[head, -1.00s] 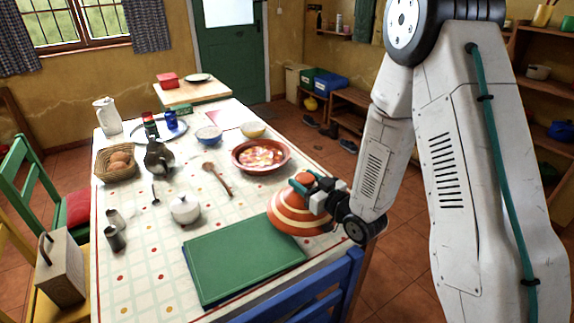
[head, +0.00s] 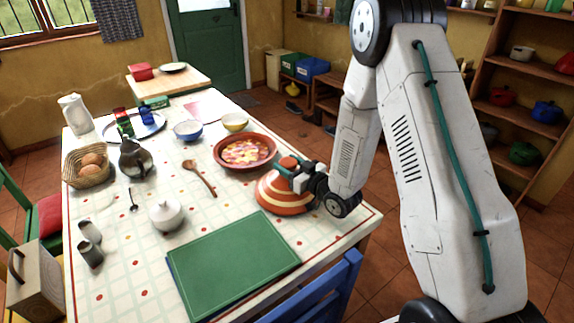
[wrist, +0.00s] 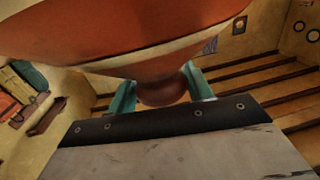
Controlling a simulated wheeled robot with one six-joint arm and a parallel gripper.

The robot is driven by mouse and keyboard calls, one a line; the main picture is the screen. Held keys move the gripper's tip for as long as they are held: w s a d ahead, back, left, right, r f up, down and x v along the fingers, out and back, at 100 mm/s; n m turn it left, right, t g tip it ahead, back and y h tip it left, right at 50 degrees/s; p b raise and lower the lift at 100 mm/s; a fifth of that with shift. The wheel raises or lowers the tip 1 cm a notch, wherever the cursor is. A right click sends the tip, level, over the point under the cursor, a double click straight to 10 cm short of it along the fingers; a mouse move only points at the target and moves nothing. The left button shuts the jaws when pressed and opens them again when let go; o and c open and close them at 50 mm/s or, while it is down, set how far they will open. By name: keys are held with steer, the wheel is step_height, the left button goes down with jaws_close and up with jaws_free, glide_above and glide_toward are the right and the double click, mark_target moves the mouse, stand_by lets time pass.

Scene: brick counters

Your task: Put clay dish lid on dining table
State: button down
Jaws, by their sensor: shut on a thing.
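The clay dish lid (head: 277,199) is a terracotta dome with cream stripes. In the head view it is at the right side of the dining table (head: 112,220), just in front of the clay dish. I cannot tell whether the lid's rim touches the tablecloth.
The clay dish (head: 246,152) with food stands behind the lid. A green board or book (head: 234,262) lies in front-left of it. A white lidded pot (head: 167,215) and a wooden spoon (head: 199,178) are further left. A blue chair (head: 318,290) stands at the table's near edge.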

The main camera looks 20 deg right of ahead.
steer(key=shift+f, duration=0.2)
steer(key=c, duration=0.6)
jaws_free()
steer(key=shift+s+d+r, duration=0.1)
steer(key=shift+s, duration=0.2)
steer(key=v, duration=1.1)
steer(key=s+d+r+m+g+h, duration=0.1)
steer(key=d+r+g+h, duration=0.1)
steer(key=r+g+h, duration=0.3)
steer(key=s+d+r+m+g+h, duration=0.1)
steer(key=d+r+g+h, duration=0.15)
steer(key=r, duration=0.45)
steer(key=s+a+r+m+g, duration=0.1)
steer(key=s+a+r+g, duration=0.1)
steer(key=s, duration=0.7)
steer(key=s+a+r+m+g, duration=0.1)
steer(key=s+a+r+g, duration=0.1)
steer(key=s+r, duration=0.3)
steer(key=s+a+r+m+g, duration=0.1)
steer(key=s+a+r+g, duration=0.1)
steer(key=s, duration=1.1)
steer(key=shift+s+r+g, duration=0.2)
steer(key=shift+r+g, duration=0.55)
steer(key=shift+r, duration=0.1)
